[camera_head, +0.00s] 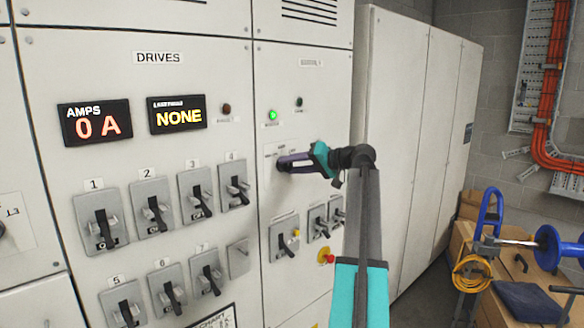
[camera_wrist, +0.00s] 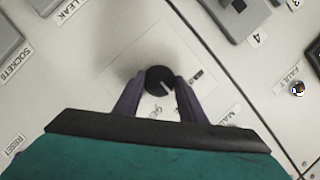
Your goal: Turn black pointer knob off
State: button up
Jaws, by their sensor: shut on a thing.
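The black pointer knob (camera_wrist: 158,77) is round with a white pointer line. It sits on a pale label plate (camera_wrist: 130,60) on the panel. In the wrist view the line points to the lower right. My gripper (camera_wrist: 162,82) has its two purple fingers on either side of the knob, shut on it. In the head view my gripper (camera_head: 284,163) reaches the right-hand panel below a lit green lamp. Its fingers largely hide the knob there. Lettering around the knob is partly covered by the fingers and too blurred to read fully.
Grey switch boxes with black levers, several in rows, fill the DRIVES panel (camera_head: 157,58) to the left. More levers (camera_head: 284,238) and a red-and-yellow button (camera_head: 326,257) sit below my gripper. A wooden crate with a blue cable reel (camera_head: 556,247) stands at the right.

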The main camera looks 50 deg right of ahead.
jog(key=shift+w+r, duration=0.15)
jog(key=shift+r, duration=0.1)
jog(key=o, duration=0.9)
jog(key=shift+o, duration=0.6)
jog(key=shift+w+f, duration=0.1)
jog(key=shift+f, duration=0.1)
jog(key=shift+s, duration=0.2)
jog(key=shift+s+d, duration=0.2)
jog(key=shift+s, duration=0.25)
jog(key=b+v, duration=0.3)
jog(key=v, duration=0.9)
jog(key=shift+s+r+b, duration=0.25)
jog(key=shift+b, duration=0.1)
